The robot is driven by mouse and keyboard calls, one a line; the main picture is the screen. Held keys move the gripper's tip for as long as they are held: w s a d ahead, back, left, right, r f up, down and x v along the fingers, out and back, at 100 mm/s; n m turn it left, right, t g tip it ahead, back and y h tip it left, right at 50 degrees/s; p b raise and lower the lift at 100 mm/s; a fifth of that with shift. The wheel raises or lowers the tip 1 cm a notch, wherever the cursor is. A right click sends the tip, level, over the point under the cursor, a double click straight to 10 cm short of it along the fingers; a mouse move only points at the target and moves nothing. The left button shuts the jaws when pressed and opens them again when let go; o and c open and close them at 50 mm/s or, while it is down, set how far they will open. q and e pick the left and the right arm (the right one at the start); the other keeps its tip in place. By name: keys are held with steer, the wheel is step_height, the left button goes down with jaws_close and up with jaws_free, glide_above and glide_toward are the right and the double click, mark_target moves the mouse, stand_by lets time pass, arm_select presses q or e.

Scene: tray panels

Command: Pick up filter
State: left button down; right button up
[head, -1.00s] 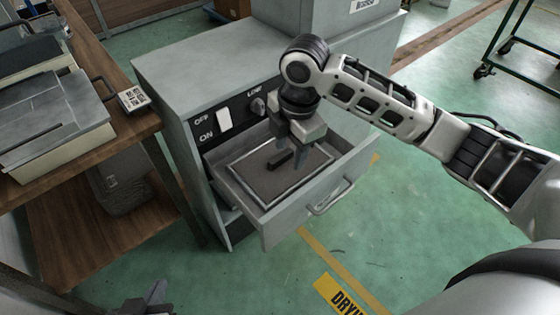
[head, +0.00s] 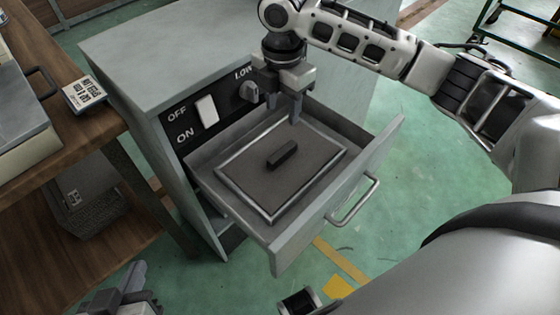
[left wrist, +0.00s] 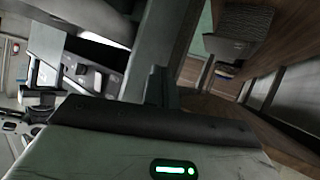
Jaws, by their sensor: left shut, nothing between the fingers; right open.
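The filter (head: 245,184) is a flat, dark rectangular panel with a light metal frame and a dark bar handle (head: 283,154) on top. It lies inside the open drawer (head: 300,254) of the grey cabinet. My right gripper (head: 283,108) is open and empty, above the rear part of the drawer and apart from the handle, which shows whole. My left gripper (head: 128,287) is shut and empty, low at the bottom left, well away from the drawer. Its dark fingers also show in the left wrist view (left wrist: 160,86).
The grey cabinet (head: 150,60) has an OFF/ON switch (head: 207,109) and a knob (head: 249,91) above the drawer. The drawer handle (head: 355,200) sticks out in front. A wooden table (head: 80,150) stands at the left.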

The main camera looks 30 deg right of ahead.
steer(key=b, duration=0.2)
glide_above(282, 151)
steer(key=f, duration=0.7)
steer(key=shift+s+a+f, duration=0.1)
steer(key=shift+s, duration=0.1)
steer(key=f+b, duration=0.1)
steer(key=f, duration=0.5)
steer(key=shift+w+f, duration=0.2)
arm_select(q)
step_height(282, 151, down, 7)
steer(key=d+g, duration=0.1)
steer(key=shift+w+d+r+g+h, duration=0.2)
steer(key=shift+w+d+g+h, duration=0.05)
steer(key=shift+w+g+h, duration=0.05)
steer(key=shift+r, duration=0.15)
arm_select(e)
steer(key=shift+r, duration=0.1)
jaws_close()
